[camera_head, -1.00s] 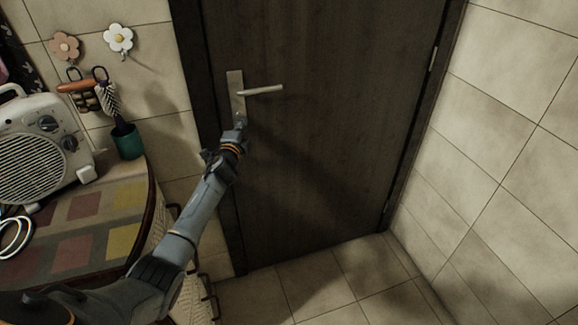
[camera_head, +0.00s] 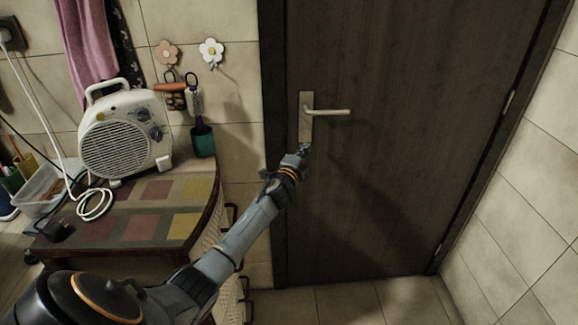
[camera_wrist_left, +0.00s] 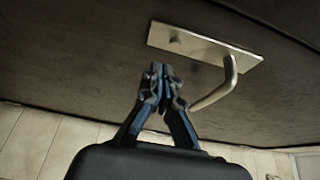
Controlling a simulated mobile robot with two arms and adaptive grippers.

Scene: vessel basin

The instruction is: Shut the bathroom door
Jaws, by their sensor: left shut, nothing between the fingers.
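The dark brown bathroom door (camera_head: 400,170) sits flush in its dark frame in the head view, with no gap that I can make out. Its metal lever handle (camera_head: 328,111) points right from an upright plate. My left gripper (camera_head: 303,150) is at the door just below the plate. In the left wrist view, my left gripper (camera_wrist_left: 161,72) is shut and empty, its fingertips close to the door face beside the handle (camera_wrist_left: 222,82). I cannot tell whether the tips touch the door. My right gripper is in neither view.
Flower hooks (camera_head: 210,52) are on the tiled wall. Tiled floor (camera_head: 350,302) lies before the door.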

